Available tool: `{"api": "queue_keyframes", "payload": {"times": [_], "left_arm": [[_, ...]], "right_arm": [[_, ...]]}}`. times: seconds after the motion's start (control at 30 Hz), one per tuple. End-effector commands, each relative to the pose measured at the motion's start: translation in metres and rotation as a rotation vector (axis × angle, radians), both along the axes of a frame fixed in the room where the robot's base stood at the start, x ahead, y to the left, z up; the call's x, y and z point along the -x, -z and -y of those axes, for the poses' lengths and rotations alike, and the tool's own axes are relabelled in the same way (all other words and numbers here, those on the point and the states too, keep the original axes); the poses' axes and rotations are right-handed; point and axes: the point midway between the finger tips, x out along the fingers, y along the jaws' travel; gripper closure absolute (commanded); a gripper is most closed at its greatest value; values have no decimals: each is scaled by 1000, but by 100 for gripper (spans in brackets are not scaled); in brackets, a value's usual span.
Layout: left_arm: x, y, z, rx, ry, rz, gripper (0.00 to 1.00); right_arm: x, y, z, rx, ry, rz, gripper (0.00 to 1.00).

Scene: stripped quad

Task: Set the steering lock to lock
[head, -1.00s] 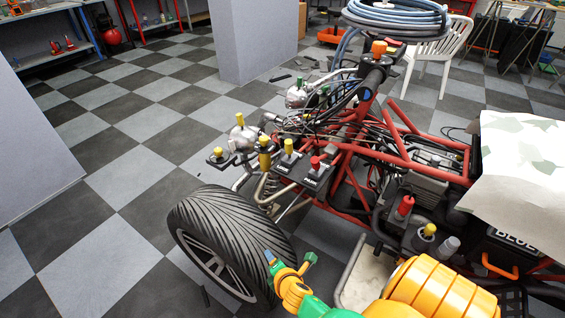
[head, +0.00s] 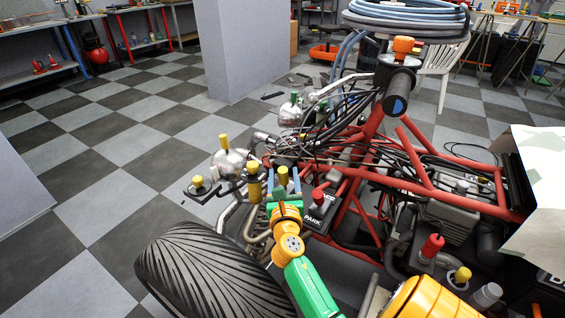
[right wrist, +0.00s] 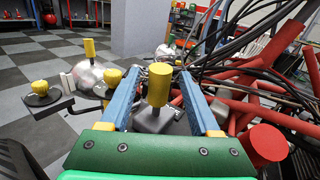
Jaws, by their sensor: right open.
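A yellow knob (head: 283,173) stands upright on a small dark plate with a label; the label is covered by my gripper in the head view. My right gripper (head: 284,184) is open, with blue fingers on either side of this knob. In the right wrist view the yellow knob (right wrist: 159,88) stands between the two fingers (right wrist: 159,73), with gaps on both sides. Beside it is a red knob (head: 319,196) on a plate marked PARK. No readable label tells which control is the steering lock. My left gripper is not in view.
Another yellow-topped post (head: 253,184) stands close left of my fingers. A silver part with a yellow knob (head: 224,142) lies beyond. A large tire (head: 210,272) is below left, and red frame tubes (head: 435,165) and cables crowd the right. Checkered floor is open at left.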

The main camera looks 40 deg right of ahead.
Motion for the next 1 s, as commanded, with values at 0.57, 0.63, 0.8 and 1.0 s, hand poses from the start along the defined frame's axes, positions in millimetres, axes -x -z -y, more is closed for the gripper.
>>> {"api": "queue_keyframes", "payload": {"times": [0.57, 0.63, 0.8, 1.0], "left_arm": [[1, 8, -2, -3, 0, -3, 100], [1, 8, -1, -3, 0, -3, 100], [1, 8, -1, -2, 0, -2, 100], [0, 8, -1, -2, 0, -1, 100]], "right_arm": [[-33, 1, 28, -2, -1, 0, 53], [-33, 1, 28, -2, -1, 0, 72], [-33, 1, 28, -3, -2, 0, 100], [-33, 1, 28, -3, -2, 0, 100]]}}
